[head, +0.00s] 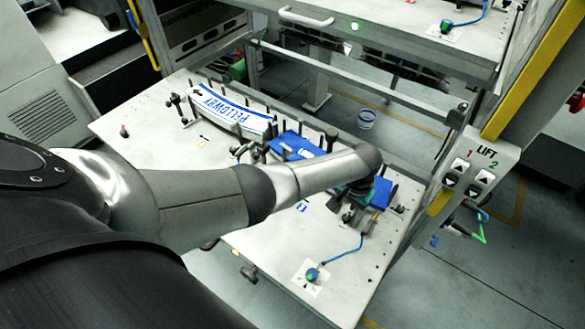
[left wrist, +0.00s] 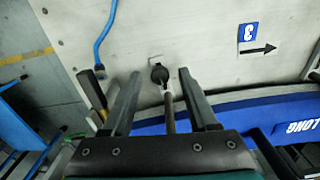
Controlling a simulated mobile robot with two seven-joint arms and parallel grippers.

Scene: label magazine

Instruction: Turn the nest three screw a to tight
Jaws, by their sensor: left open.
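My left gripper (head: 347,212) is low over the right end of the white plate. In the left wrist view, its two dark fingers (left wrist: 159,80) are open, with a gap between them. A screw with a dark round head (left wrist: 159,72) and a grey shaft (left wrist: 168,108) shows between the fingers, with space visible on both sides. I cannot tell the screw's height relative to the fingertips or how tight it is. A blue label with a 3 (left wrist: 249,32) is on the plate beside it. My wrist hides this screw in the head view. My right gripper is out of view.
A blue strip (left wrist: 270,112) runs along the plate near the fingers. A blue cable (left wrist: 105,35) lies left of them. The lift post (head: 478,165) is at the right.

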